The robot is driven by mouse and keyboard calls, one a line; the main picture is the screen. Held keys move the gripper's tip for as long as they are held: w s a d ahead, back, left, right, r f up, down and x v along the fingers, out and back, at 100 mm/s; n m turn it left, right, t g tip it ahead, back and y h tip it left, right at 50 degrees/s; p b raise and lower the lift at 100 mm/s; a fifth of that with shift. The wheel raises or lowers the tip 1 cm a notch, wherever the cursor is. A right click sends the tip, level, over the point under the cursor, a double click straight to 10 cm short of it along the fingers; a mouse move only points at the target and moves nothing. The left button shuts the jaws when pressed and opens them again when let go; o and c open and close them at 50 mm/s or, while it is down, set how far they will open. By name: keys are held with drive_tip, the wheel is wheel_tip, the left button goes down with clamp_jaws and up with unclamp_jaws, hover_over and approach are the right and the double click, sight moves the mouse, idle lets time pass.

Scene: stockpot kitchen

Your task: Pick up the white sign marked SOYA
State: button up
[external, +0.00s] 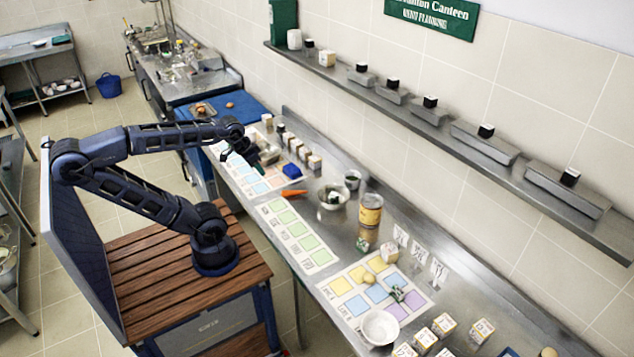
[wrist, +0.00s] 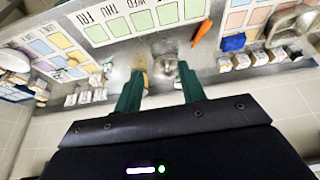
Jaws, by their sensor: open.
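Three small white signs with dark markings stand in a row on the steel counter (external: 345,262), right of the tall yellow tin: one (external: 400,236), a second (external: 418,250) and a third (external: 439,270). Their lettering is too small to read, so I cannot tell which says SOYA. White upright pieces, likely these signs, show at the left of the wrist view (wrist: 84,97). My gripper (wrist: 160,88) is open, its two green fingers apart with nothing held. In the external view my gripper (external: 258,150) hangs over the counter's far part, well away from the signs.
Coloured charts (external: 300,236) cover the front edge. A wall shelf (external: 400,105) runs above. White cubes (external: 444,325) and a white bowl (external: 380,327) stand nearer.

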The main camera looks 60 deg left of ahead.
drive_tip(key=shift+o, duration=0.6)
drive_tip(key=w+d+m, duration=0.5)
drive_tip(key=w+d, duration=0.3)
drive_tip(key=w, duration=0.3)
drive_tip(key=m+g+h, duration=0.5)
drive_tip(key=m, duration=0.8)
approach(398, 288)
drive_tip(key=x, duration=1.1)
drive_tip(key=shift+d+f, duration=0.1)
drive_tip(key=shift+f, duration=0.1)
clamp_jaws()
